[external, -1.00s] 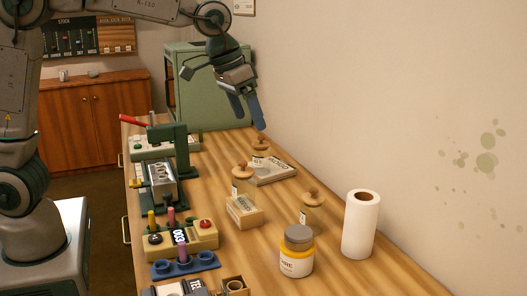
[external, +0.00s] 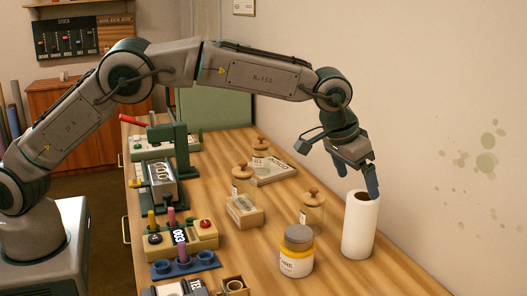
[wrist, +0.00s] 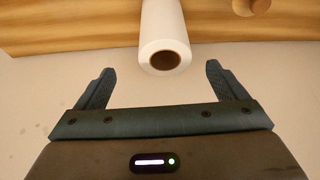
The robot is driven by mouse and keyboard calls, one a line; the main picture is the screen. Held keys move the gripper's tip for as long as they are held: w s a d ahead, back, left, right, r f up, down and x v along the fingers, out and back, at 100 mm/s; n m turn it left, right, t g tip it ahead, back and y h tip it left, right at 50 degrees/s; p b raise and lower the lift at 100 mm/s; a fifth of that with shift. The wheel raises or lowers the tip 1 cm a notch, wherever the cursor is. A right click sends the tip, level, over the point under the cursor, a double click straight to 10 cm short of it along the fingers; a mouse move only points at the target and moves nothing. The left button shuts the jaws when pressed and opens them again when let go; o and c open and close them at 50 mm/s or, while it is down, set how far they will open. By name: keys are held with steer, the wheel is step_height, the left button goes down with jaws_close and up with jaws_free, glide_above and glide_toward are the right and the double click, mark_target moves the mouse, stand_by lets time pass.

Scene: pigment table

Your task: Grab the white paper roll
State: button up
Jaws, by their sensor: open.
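The white paper roll (external: 360,229) stands upright on the wooden table (external: 400,270) at the right, near the wall. Its hollow core faces up. My gripper (external: 357,178) is open and empty, close above the roll's top end. In the wrist view the roll (wrist: 163,28) shows end-on with its dark core, centred between the two spread fingers of my gripper (wrist: 158,78) and a little beyond their tips. No contact with the roll can be made out.
A jar with a yellow band (external: 297,252) and a glass jar with a wooden lid (external: 312,212) stand left of the roll. The wall (external: 440,120) is close on the right. Bare table lies in front of the roll.

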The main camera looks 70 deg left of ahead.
mark_target(365, 209)
steer(key=p+x, duration=0.1)
steer(key=x, duration=0.5)
steer(key=p+x, duration=0.2)
steer(key=x, duration=0.1)
steer(key=shift+w+a, duration=0.15)
steer(key=shift+a, duration=0.15)
steer(key=shift+w+f, duration=0.2)
steer(key=shift+f, duration=0.45)
steer(key=c, duration=1.1)
